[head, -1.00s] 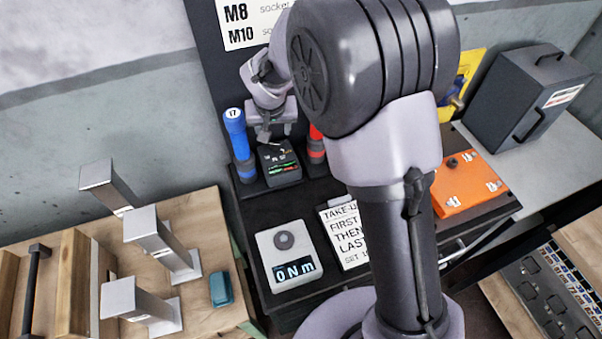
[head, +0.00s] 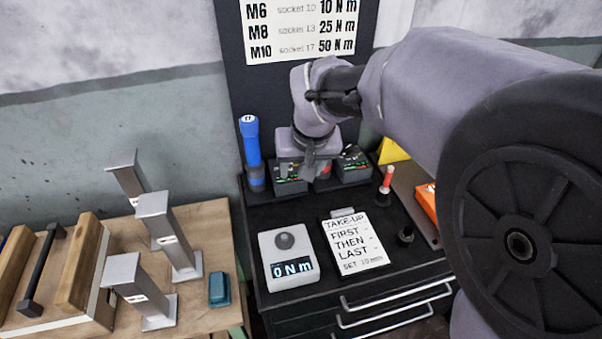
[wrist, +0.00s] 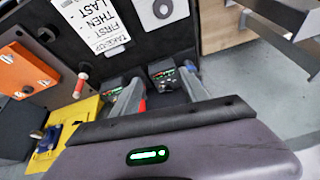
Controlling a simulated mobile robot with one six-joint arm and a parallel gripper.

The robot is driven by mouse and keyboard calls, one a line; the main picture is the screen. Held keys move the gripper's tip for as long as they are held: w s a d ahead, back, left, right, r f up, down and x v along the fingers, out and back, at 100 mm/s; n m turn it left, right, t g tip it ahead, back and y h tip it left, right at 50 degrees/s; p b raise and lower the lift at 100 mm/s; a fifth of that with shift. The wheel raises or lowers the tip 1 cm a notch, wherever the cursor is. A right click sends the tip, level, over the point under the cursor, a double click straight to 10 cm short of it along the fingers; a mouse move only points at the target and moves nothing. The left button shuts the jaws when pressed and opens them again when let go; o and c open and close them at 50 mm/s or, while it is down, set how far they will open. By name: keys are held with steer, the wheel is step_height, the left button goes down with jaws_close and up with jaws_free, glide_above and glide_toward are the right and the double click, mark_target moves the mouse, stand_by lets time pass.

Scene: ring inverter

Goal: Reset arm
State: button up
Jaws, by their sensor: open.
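My gripper (head: 309,165) hangs over the back of the black cart, in front of two small black devices with green lights. My arm reaches in from the right of the head view and covers much of that side. A blue tool marked 17 (head: 252,150) stands upright left of the gripper. Something red shows partly behind the gripper.
On the cart top are a torque display reading 0 N m (head: 288,258), a take-up note (head: 355,243) and a red-and-white tool (head: 386,184). Grey metal brackets (head: 168,235) and a teal block (head: 219,290) sit on the wooden bench at left. An orange case (wrist: 25,72) lies beyond.

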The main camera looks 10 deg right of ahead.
steer(key=shift+s, duration=0.35)
steer(key=shift+w, duration=0.1)
steer(key=s+d+m, duration=0.2)
steer(key=s, duration=0.9)
steer(key=s+d+r+m+t+y+b, duration=0.1)
steer(key=s+d+m, duration=0.2)
steer(key=s, duration=0.9)
steer(key=shift+s, duration=0.3)
